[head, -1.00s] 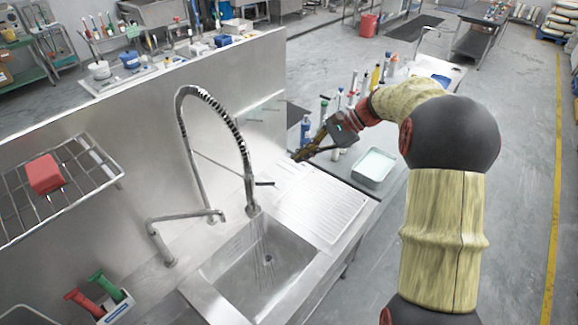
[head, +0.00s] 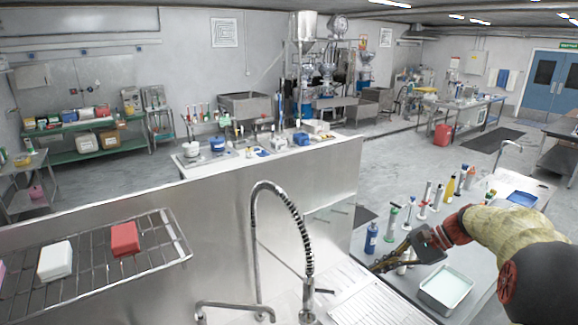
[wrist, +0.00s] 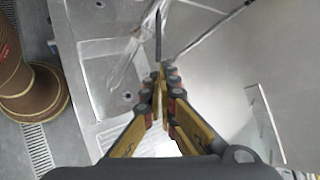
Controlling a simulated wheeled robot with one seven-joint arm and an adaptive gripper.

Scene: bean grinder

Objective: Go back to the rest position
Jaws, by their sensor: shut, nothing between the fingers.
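My gripper (head: 376,268) is shut and empty at the right of the head view. It is held in the air near the right end of the steel sink unit, by the ribbed drainboard (head: 385,306). In the wrist view my gripper (wrist: 160,72) shows its fingers together, pointing up the picture over the steel sink area. The tall spring-hose tap (head: 290,215) stands to the left of my gripper in the head view, clearly apart from it. The sink basin is out of the head view.
A wire rack (head: 95,262) on the left holds a red block (head: 124,239) and a white block (head: 55,261). A white tray (head: 446,288) and several bottles, one of them blue (head: 371,238), stand on the counter near my arm. A steel partition (head: 215,215) rises behind the tap.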

